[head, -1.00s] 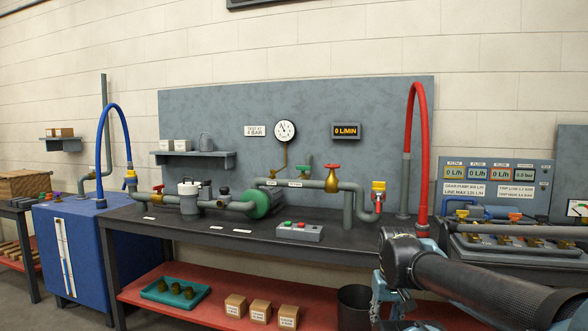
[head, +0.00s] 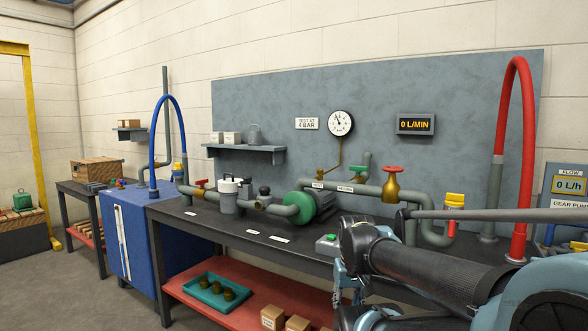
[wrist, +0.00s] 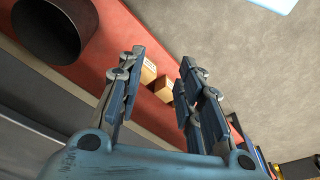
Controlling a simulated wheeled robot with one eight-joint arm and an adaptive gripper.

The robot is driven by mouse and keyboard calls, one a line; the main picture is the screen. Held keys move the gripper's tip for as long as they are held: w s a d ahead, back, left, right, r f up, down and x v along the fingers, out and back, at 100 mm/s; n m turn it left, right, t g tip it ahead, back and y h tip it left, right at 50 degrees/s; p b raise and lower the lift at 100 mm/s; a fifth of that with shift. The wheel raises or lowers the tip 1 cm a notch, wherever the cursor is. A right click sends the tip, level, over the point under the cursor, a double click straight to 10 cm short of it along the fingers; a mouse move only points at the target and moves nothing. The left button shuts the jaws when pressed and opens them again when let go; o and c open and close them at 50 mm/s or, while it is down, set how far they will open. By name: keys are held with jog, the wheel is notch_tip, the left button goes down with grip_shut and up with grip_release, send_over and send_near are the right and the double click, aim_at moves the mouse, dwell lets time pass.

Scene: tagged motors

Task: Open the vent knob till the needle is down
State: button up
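The pressure gauge (head: 341,123) hangs on the grey back panel; its needle points up and slightly left. No knob is readably marked as the vent. A small black knob (head: 264,190) stands on the pipe beside the white-topped canister. A green handle (head: 359,169) and a red handwheel (head: 393,169) sit on the pipework below the gauge. My gripper (wrist: 160,62) is open and empty in the wrist view, with the lower shelf and floor beyond its fingers. In the head view it hangs low in front of the bench, apart from the knobs, partly hidden by my arm.
The dark bench (head: 221,226) carries the pipes and a green motor (head: 300,206). The red lower shelf (head: 225,313) holds a teal tray (head: 216,291) and boxes (head: 272,317).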

jog(key=shift+w+a, duration=0.25)
jog(key=shift+w, duration=0.35)
jog(key=shift+o, duration=0.6)
jog(key=shift+o, duration=0.8)
notch_tip(320, 180, up, 2)
jog(key=shift+s, duration=0.15)
notch_tip(320, 180, up, 47)
jog(key=n+g, duration=0.2)
send_over(320, 172)
jog(key=w, duration=0.1)
jog(key=f, duration=1.7)
jog(key=shift+w+d+f, duration=0.15)
jog(key=shift+w, duration=0.05)
